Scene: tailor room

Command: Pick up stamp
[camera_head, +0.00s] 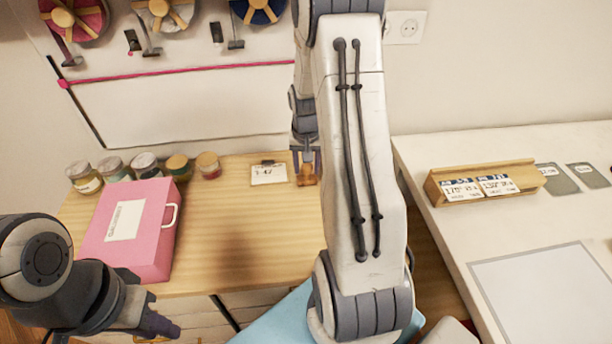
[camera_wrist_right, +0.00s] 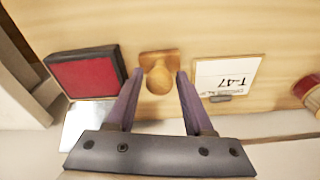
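A wooden stamp with a round knob handle stands on the wooden table (camera_head: 245,225); in the right wrist view the stamp (camera_wrist_right: 158,75) lies at or just beyond my fingertips. My right gripper (camera_head: 306,158) points down over the stamp. In the right wrist view its two purple-grey fingers (camera_wrist_right: 160,74) are spread, with the knob between or just below their tips and a gap on each side. My left gripper (camera_head: 160,324) is at the lower left, in front of the pink box and away from the stamp; its finger gap does not show clearly.
A T-47 card (camera_head: 268,174) lies left of the stamp. A red ink pad (camera_wrist_right: 88,76) is close beside it. A pink box (camera_head: 130,232) and several jars (camera_head: 145,166) occupy the table's left. A white counter (camera_head: 440,225) with a wooden card holder (camera_head: 510,178) is at right.

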